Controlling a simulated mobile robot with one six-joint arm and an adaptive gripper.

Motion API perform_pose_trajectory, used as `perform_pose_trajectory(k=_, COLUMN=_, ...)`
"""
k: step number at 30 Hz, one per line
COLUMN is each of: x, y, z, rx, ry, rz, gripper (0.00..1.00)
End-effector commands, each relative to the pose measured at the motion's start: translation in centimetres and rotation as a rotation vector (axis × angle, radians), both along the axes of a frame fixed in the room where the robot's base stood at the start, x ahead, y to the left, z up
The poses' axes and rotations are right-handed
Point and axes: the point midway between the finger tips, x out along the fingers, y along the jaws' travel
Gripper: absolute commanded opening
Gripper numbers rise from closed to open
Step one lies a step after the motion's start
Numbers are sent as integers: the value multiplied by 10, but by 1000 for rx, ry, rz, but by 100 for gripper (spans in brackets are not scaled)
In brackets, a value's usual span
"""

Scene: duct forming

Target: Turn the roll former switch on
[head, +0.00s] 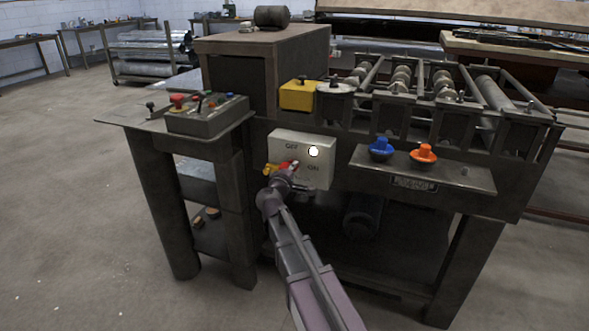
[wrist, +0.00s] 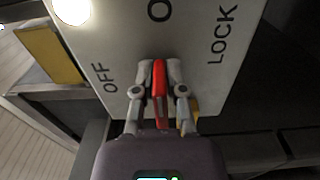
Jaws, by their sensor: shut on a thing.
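The switch box (head: 301,147) is a pale grey panel on the front of the roll former, with OFF and ON lettering and a bright white round lamp (head: 313,151). In the wrist view its face (wrist: 195,70) shows OFF at left, a cut-off word starting with O at top, and LOCK at right. My gripper (head: 285,172) reaches the box's lower left. In the wrist view my gripper (wrist: 160,82) is shut on the red switch handle (wrist: 160,80), one finger on each side. The handle lies roughly in line with the O. Its pivot is hidden.
A yellow box (head: 297,95) sits above the panel. A blue knob (head: 380,148) and an orange knob (head: 423,155) stand on a shelf at right. A control box (head: 207,114) with a red button is at left. The floor in front is clear.

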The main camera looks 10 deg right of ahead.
Motion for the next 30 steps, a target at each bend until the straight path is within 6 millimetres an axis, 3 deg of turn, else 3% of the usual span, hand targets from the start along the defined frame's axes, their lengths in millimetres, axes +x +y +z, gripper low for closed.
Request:
perform_pose_trajectory(k=7, x=8, y=6, z=1, rx=-3, ry=-2, rz=18, gripper=0)
perform_pose_trajectory(k=8, x=8, y=6, z=1, rx=-4, ry=-2, rz=18, gripper=22)
perform_pose_trajectory(k=11, x=8, y=6, z=1, rx=-4, ry=-2, rz=18, gripper=50)
perform_pose_trajectory(k=30, x=-9, y=11, z=1, rx=-3, ry=-1, rz=12, gripper=50)
